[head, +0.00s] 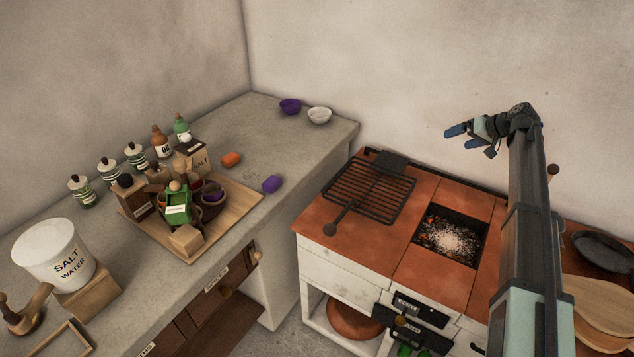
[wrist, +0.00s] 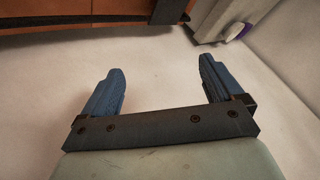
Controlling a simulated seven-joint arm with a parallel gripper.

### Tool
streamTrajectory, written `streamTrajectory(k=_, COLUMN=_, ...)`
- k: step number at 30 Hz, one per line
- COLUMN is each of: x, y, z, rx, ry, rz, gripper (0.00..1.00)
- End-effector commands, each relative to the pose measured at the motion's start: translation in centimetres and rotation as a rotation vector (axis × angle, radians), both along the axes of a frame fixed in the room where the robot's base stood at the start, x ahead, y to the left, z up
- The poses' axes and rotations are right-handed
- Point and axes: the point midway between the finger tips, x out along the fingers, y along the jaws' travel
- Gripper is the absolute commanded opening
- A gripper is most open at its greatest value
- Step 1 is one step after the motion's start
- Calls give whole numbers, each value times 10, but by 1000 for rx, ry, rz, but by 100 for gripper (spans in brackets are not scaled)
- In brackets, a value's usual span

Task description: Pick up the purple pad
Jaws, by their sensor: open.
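The purple pad (head: 272,184) is a small block lying on the grey counter, just right of the wooden tray, near the counter's front edge. My gripper (head: 461,137) is raised above the stove at the right in the head view, far from the pad. In the wrist view, my gripper (wrist: 160,85) has its two blue fingers spread wide apart with nothing between them. A small purple patch (wrist: 240,31) shows at the top right of the wrist view; I cannot tell which purple thing it is.
An orange pad (head: 231,159) lies behind the purple one. The wooden tray (head: 237,217) holds pots, bottles and boxes. A purple bowl (head: 290,106) and a white bowl (head: 320,115) stand at the back corner. The stove (head: 350,245) has a grill rack (head: 369,190) and open embers (head: 452,238).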

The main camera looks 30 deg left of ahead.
Motion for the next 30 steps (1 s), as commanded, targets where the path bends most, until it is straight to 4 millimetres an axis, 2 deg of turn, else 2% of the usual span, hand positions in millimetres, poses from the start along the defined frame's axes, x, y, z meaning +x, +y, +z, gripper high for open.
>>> streamTrajectory(k=1, x=-12, y=28, z=-7, rx=-31, ry=24, rz=51, gripper=94)
streamTrajectory(k=3, x=-30, y=60, z=-17, rx=-81, ry=56, rz=115, gripper=94)
streamTrajectory(k=9, x=-84, y=143, z=-37, rx=-224, ry=128, rz=293, gripper=94)
streamTrajectory(k=14, x=-128, y=203, z=-43, rx=-338, ry=147, rz=423, gripper=94)
streamTrajectory(k=22, x=-203, y=298, z=-31, rx=-512, ry=95, rz=629, gripper=94)
streamTrajectory(k=30, x=-283, y=386, z=-3, rx=-662, ry=-19, rz=824, gripper=94)
